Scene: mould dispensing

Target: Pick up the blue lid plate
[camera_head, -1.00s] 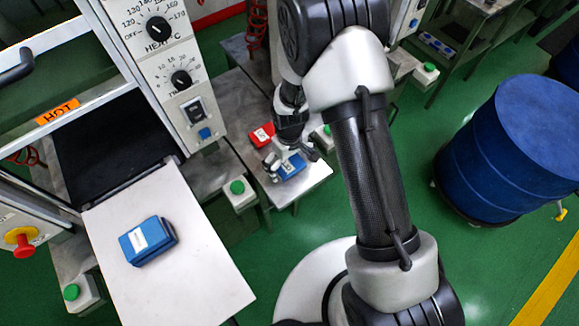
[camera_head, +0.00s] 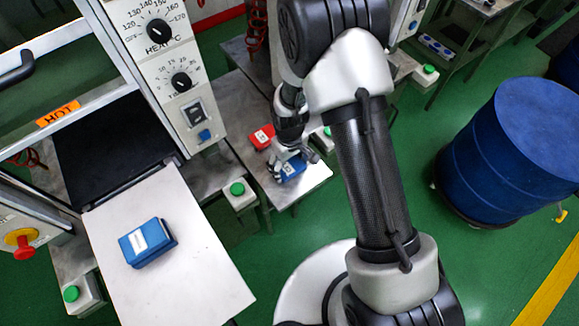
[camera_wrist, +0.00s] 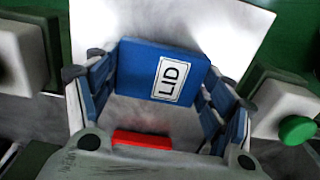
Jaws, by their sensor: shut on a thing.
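The blue lid plate (camera_head: 293,167) is at my gripper (camera_head: 287,158), above the pale right end of a small grey table. In the wrist view the lid plate (camera_wrist: 150,62) shows its white LID label, with my fingers on its left and right sides. My gripper is shut on it. In the head view the fingers partly cover the plate, and I cannot tell how high it is above the table.
A red block (camera_head: 262,137) lies behind my gripper. A blue labelled mould (camera_head: 148,243) sits on the pale tray (camera_head: 200,280) at lower left. Green-button boxes (camera_head: 238,194) stand beside the table. A blue drum (camera_head: 510,150) stands at right.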

